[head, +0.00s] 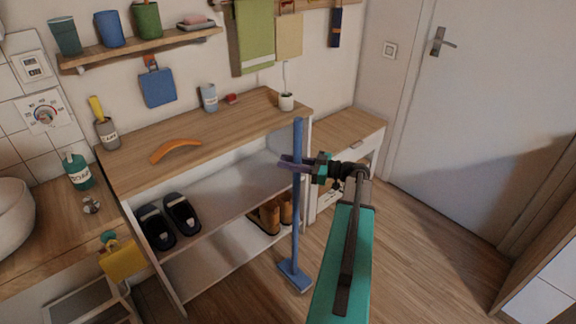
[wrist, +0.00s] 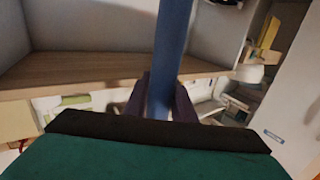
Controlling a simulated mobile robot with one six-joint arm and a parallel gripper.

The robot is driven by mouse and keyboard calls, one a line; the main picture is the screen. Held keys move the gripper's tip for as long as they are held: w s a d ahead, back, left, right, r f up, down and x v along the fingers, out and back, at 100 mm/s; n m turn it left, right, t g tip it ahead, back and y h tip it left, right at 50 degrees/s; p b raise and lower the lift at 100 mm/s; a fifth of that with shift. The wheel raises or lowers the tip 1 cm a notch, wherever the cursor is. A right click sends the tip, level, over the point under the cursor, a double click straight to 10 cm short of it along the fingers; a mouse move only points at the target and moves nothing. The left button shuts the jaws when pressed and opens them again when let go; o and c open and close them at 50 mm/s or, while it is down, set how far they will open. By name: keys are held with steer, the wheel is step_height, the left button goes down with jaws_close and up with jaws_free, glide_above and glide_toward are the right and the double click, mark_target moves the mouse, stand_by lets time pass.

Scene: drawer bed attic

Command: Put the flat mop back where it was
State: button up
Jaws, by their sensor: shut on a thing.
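The flat mop (head: 296,222) is blue, with a long straight handle and a small flat head. It stands nearly upright in front of the shelf unit, its head at or just above the wooden floor; I cannot tell which. My gripper (head: 291,164) is shut on the upper handle, a little below its top end. In the wrist view the blue mop handle (wrist: 172,40) runs up between the dark fingers of my gripper (wrist: 160,98). The mop head is out of sight there.
The shelf unit (head: 210,140) stands behind the mop, with black slippers (head: 168,222) and brown shoes (head: 271,214) on its shelves. A low wooden-topped cabinet (head: 340,137) is to its right. The floor towards the white door (head: 490,100) is clear.

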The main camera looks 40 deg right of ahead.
steer(key=shift+f, duration=0.5)
steer(key=o, duration=0.8)
steer(key=shift+f, duration=0.1)
steer(key=shift+o, duration=0.2)
steer(key=v, duration=1.2)
steer(key=shift+s, duration=0.1)
